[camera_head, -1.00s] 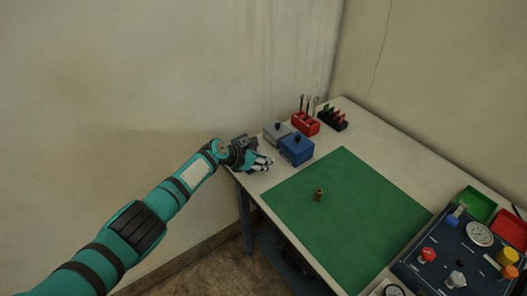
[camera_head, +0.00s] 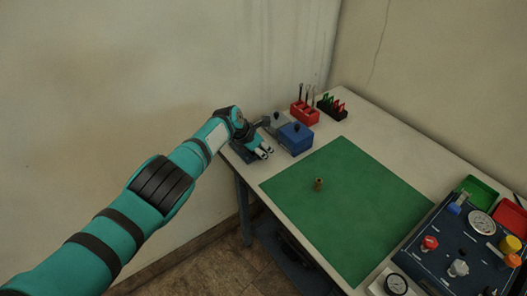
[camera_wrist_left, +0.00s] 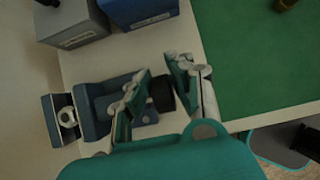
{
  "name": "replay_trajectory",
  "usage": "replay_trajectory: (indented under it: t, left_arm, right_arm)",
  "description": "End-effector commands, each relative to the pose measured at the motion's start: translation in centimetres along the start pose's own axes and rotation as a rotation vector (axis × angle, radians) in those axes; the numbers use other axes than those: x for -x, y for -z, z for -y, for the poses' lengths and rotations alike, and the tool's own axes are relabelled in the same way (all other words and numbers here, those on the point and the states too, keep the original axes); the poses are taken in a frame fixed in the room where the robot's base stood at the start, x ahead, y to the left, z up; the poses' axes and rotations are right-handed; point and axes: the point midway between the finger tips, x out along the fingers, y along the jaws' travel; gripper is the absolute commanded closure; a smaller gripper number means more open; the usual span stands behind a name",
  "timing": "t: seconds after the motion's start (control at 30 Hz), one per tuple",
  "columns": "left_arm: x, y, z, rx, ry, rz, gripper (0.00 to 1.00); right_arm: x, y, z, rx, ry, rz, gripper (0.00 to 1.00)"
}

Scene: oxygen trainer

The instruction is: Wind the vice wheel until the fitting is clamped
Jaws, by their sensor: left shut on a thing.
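A blue vice (camera_wrist_left: 98,108) stands at the table's left corner. In the head view, a small dark blue part of it (camera_head: 242,153) shows beside my gripper; the rest is hidden. A pale hex-shaped fitting (camera_wrist_left: 67,117) sits by the vice's left jaw; I cannot tell whether both jaws touch it. The dark vice wheel (camera_wrist_left: 163,93) is at the vice's right end. My left gripper (camera_head: 265,152) is shut on the wheel, with one finger on each side; it also shows in the left wrist view (camera_wrist_left: 161,88). My right gripper is not in view.
A grey box (camera_head: 276,122) and a blue box (camera_head: 296,138) stand close behind the vice. A green mat (camera_head: 360,215) carries a small brass piece (camera_head: 318,184). Red and black tool holders are at the back; a gauge panel (camera_head: 450,250) is at the right.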

Motion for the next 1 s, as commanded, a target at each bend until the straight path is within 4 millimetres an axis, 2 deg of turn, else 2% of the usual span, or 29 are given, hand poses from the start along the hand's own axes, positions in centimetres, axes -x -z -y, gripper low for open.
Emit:
replay_trajectory:
  t: [0.7,0.73,0.77,1.0]
  left_arm:
    - [-0.18,-0.02,0.33,0.0,0.007,-0.021,1.0]
    - [-0.18,-0.03,0.33,0.0,0.007,-0.021,0.76]
    - [-0.18,-0.03,0.33,0.0,0.007,-0.021,0.72]
    - [-0.09,-0.05,0.17,0.0,0.004,-0.02,0.71]
  right_arm:
    - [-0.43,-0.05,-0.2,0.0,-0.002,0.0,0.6]
    - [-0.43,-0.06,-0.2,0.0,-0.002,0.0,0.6]
    - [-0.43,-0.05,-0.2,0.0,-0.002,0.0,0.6]
    - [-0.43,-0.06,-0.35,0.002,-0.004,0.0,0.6]
